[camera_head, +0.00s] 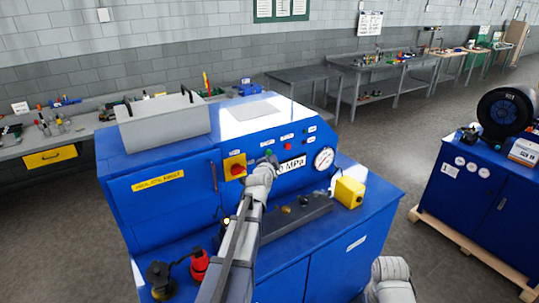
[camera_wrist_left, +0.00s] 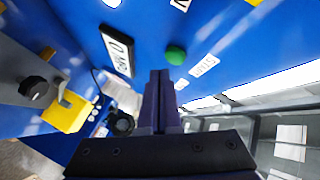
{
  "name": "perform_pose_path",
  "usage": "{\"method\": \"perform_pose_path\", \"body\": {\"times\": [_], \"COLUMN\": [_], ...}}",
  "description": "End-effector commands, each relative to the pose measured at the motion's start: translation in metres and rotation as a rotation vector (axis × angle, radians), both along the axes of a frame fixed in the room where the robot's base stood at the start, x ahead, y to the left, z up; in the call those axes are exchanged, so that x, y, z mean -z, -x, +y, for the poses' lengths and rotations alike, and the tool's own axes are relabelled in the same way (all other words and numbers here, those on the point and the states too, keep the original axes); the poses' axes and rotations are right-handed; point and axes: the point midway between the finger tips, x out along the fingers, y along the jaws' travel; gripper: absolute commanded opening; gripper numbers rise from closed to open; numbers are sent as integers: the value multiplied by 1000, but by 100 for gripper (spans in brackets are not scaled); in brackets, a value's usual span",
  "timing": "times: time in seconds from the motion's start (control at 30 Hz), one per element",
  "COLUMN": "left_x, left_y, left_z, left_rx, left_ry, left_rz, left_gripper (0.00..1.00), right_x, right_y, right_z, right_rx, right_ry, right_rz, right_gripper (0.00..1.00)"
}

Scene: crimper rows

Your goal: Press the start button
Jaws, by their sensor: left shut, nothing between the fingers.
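The green start button (camera_wrist_left: 176,54) sits on the blue control panel beside a white label (camera_wrist_left: 204,65) in the left wrist view. My left gripper (camera_wrist_left: 160,73) is shut and empty, its fingertips pointing at the panel just beside the button. Whether they touch the panel cannot be told. In the head view my left gripper (camera_head: 272,160) reaches the front panel of the blue machine (camera_head: 165,215), near the display marked MPa (camera_head: 291,165), and covers part of the panel.
A red knob on a yellow plate (camera_head: 235,167) is left of my gripper, and a red button (camera_head: 287,146) and a pressure gauge (camera_head: 324,158) are to its right. A yellow box (camera_head: 349,192) stands on the ledge below. Another blue cabinet (camera_head: 475,205) stands at right.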

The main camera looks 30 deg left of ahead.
Motion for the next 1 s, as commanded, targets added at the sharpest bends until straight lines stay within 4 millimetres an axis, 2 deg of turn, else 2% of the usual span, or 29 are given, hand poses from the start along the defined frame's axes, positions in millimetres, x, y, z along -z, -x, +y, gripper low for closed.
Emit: {"method": "perform_pose_path", "body": {"times": [0.73, 1.0], "left_x": [0, 0], "left_y": [0, -4], "left_z": [0, 7], "left_rx": [0, 0], "left_ry": [0, 0], "left_rz": [0, 0], "left_gripper": [0, 0], "right_x": [0, 0], "right_y": [0, 0], "right_z": [0, 0], "right_rx": [0, 0], "right_ry": [0, 0], "right_rz": [0, 0], "right_gripper": [0, 0]}}
